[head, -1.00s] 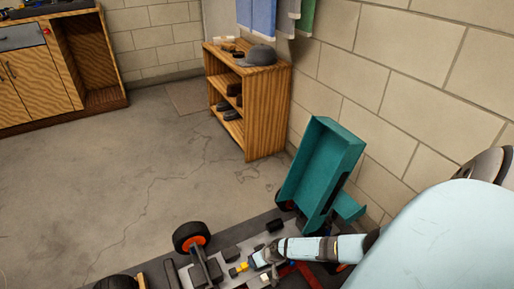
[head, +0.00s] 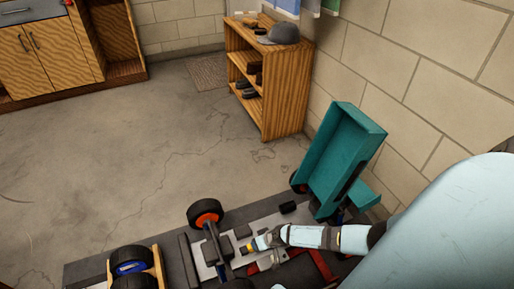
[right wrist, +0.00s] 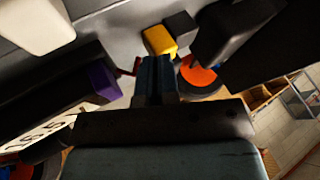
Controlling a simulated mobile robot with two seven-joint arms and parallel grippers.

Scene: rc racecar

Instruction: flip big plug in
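The racecar chassis (head: 207,250) lies at the bottom of the head view, with its orange-rimmed wheel (head: 205,212) at the front. A small yellow plug-like block (right wrist: 159,40), with a dark block (right wrist: 180,25) against it, sits just beyond my fingertips in the right wrist view. My right gripper (right wrist: 156,70) has its two dark blue fingers close together, with nothing seen between them. In the head view my right gripper (head: 262,244) is low over the chassis, beside a yellow-orange bit. Any contact with the block is unclear.
A teal car shell (head: 340,160) stands tilted up behind the chassis. A purple-ended dark part (right wrist: 102,82) lies left in the right wrist view. A wooden shelf (head: 275,80) stands by the wall. The floor (head: 120,160) to the left is clear.

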